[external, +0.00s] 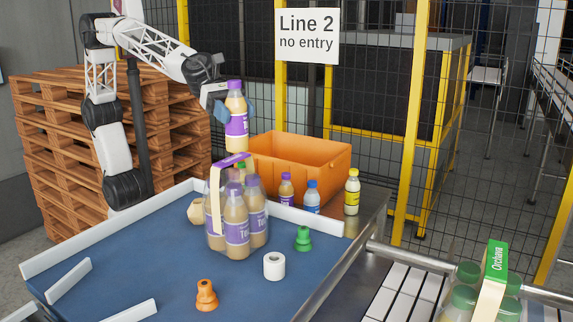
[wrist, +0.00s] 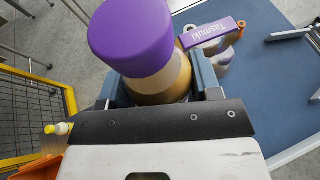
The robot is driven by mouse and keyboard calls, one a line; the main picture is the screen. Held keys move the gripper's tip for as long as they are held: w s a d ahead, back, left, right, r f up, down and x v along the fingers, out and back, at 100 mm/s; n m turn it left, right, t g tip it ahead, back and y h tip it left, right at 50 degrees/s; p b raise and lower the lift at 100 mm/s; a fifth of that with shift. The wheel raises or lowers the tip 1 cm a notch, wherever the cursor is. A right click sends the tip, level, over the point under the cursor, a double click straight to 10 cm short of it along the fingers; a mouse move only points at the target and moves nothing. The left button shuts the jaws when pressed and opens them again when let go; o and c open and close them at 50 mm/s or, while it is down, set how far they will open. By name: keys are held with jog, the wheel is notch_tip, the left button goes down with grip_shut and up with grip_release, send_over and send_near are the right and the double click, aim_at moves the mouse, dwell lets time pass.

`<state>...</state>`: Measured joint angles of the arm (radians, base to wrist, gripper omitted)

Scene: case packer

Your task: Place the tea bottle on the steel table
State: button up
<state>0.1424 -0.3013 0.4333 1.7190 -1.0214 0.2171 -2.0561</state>
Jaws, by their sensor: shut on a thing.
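The tea bottle (external: 237,125), with pale brown contents, a purple cap and a purple label, is upright in the air in the external view. My gripper (external: 222,108) is shut on its upper body. In the wrist view the bottle's purple cap (wrist: 130,38) fills the upper left, with my gripper (wrist: 160,85) around its body. The held bottle is above the far side of the blue surface, left of the orange crate. The steel table (external: 373,208) shows as a grey strip at the right, beside the yellow-capped bottle; the rest is mostly hidden.
An orange crate (external: 320,165) stands behind purple-capped (external: 286,190), blue (external: 312,197) and yellow (external: 352,192) bottles. A pack of tea bottles (external: 237,235) stands on the blue surface (external: 150,255), near a white roll (external: 274,266) and green (external: 303,240) and orange (external: 206,296) suction-cup-like pieces.

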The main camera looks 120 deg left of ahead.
jog(key=s+d+r+m+g+h, duration=0.1)
jog(key=s+d+r+m+h, duration=0.2)
jog(key=s+d+r, duration=0.55)
jog(key=w+d+f, duration=0.1)
jog(key=d+f, duration=0.3)
jog(key=f, duration=0.4)
jog(key=w+d+f+g+h, duration=0.1)
jog(key=w+d+f, duration=0.1)
jog(key=d+f, duration=0.3)
notch_tip(320, 180, down, 4)
jog(key=shift+w+m, duration=0.25)
jog(key=shift+m, duration=0.15)
jog(key=shift+d+f, duration=0.1)
notch_tip(320, 180, down, 6)
jog(key=shift+f, duration=0.15)
jog(key=shift+f, duration=0.1)
jog(key=shift+f, duration=1.65)
